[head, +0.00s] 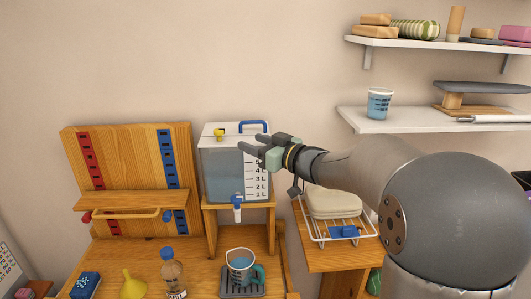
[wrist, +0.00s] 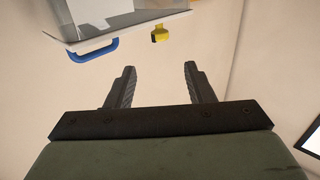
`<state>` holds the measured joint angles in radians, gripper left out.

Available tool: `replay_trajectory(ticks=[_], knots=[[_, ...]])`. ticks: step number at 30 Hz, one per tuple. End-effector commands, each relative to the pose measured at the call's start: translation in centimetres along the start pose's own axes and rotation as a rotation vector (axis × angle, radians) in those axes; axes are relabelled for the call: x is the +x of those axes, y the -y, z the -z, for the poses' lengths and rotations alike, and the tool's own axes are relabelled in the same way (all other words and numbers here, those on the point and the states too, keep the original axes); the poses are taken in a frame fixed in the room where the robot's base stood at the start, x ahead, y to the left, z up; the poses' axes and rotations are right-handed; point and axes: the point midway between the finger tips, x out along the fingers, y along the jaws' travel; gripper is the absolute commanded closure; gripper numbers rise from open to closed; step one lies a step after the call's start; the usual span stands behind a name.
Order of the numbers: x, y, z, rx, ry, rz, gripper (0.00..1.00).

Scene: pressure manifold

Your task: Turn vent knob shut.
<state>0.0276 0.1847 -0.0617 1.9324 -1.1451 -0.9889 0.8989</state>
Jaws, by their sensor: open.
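The yellow vent knob (head: 219,132) sits on top of the clear water tank (head: 220,178), toward the left of its lid. In the wrist view the knob (wrist: 160,36) is beyond my fingertips, roughly in line with the gap between them. My gripper (head: 244,144) is open and empty, at the upper right part of the tank in the head view. Its two fingers (wrist: 160,70) stand apart with nothing between them. The knob is apart from the fingers. I cannot tell from these views how far it is turned.
A blue handle (head: 253,126) is on the tank's lid, close to my gripper, and a tap (head: 237,207) is on its front. The tank stands on a wooden stand (head: 264,204). A wooden board (head: 130,160) stands left. A wire rack (head: 340,236) and shelves (head: 400,118) are right.

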Motion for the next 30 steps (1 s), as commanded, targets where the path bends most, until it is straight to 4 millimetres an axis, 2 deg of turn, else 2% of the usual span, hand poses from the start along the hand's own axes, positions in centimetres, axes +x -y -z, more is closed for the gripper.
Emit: replay_trajectory(ticks=[3,7,19,23,26,29,30], knots=[[-1.9,0.0,-0.1,0.0,0.0,-0.001,0.52],[-2.9,0.0,0.0,0.0,0.0,-0.001,0.52],[-3.2,-0.1,0.0,0.0,0.002,-0.006,0.52],[-3.9,-1.1,-0.2,-0.01,0.024,-0.113,0.52],[-5.8,-2.9,-1.3,-0.013,0.093,-0.307,0.52],[-9.5,-4.2,-4.0,0.013,0.237,-0.536,0.52],[-11.4,-4.3,-5.5,0.034,0.315,-0.617,0.52]])
